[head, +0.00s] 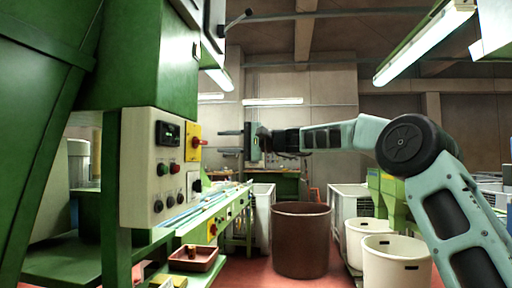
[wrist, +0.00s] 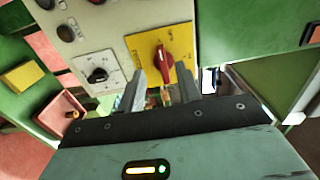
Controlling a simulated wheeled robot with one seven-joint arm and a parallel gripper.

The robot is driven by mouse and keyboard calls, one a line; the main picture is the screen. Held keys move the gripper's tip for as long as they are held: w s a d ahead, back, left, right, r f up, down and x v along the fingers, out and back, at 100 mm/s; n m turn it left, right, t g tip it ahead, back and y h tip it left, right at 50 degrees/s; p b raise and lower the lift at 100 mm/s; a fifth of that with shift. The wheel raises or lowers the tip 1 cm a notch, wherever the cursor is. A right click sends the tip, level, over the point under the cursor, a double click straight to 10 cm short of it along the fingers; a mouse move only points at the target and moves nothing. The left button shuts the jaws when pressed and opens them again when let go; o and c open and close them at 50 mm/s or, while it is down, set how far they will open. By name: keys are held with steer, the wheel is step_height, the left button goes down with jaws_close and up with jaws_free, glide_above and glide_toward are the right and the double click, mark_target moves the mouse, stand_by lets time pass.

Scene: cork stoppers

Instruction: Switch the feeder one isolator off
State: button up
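A red rotary handle on a yellow plate, which looks like an isolator, is on the right side of the cream control box; the handle (head: 197,142) also shows in the wrist view (wrist: 162,58). There its grip runs roughly up and down the picture. I cannot read its label. My gripper (head: 228,143) is to the right of the handle in the head view, level with it and apart from it. In the wrist view my gripper (wrist: 162,88) has its two fingers spread, with nothing between them, just below the handle.
A black knob on a white plate (wrist: 97,74) sits left of the yellow plate. The cream box (head: 138,170) carries several buttons and a display. A reddish tray (head: 196,260) and brown bin (head: 301,240) stand below.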

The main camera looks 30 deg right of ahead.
steer(key=b+v, duration=0.1)
steer(key=v, duration=0.9)
steer(key=shift+s, duration=0.1)
steer(key=s+a+f+n+g+h, duration=0.1)
steer(key=s+a+f+g, duration=0.2)
steer(key=a+f, duration=0.5)
steer(key=s+a+f+n+g+h, duration=0.1)
steer(key=s+a+f+g+h, duration=0.15)
steer(key=a+f, duration=0.55)
steer(key=s+a+f+n+g+h, duration=0.3)
steer(key=s+a+f, duration=0.65)
steer(key=s, duration=0.25)
steer(key=s+d+f+n+g+h, duration=0.1)
steer(key=s+d+f+n+h, duration=0.15)
steer(key=s+f, duration=0.45)
steer(key=s+d+f+n+h, duration=0.1)
steer(key=s+f+n+h, duration=0.25)
steer(key=s, duration=0.75)
steer(key=s+d+f+n+g+h, duration=0.1)
steer(key=s+d+f+n+h, duration=0.15)
steer(key=s+f, duration=0.45)
step_height(320, 180, up, 19)
steer(key=s+p, duration=0.1)
steer(key=p, duration=1.6)
steer(key=shift+a+n+y+p, duration=0.3)
steer(key=shift+a+n+p, duration=0.05)
steer(key=shift+a+p, duration=0.1)
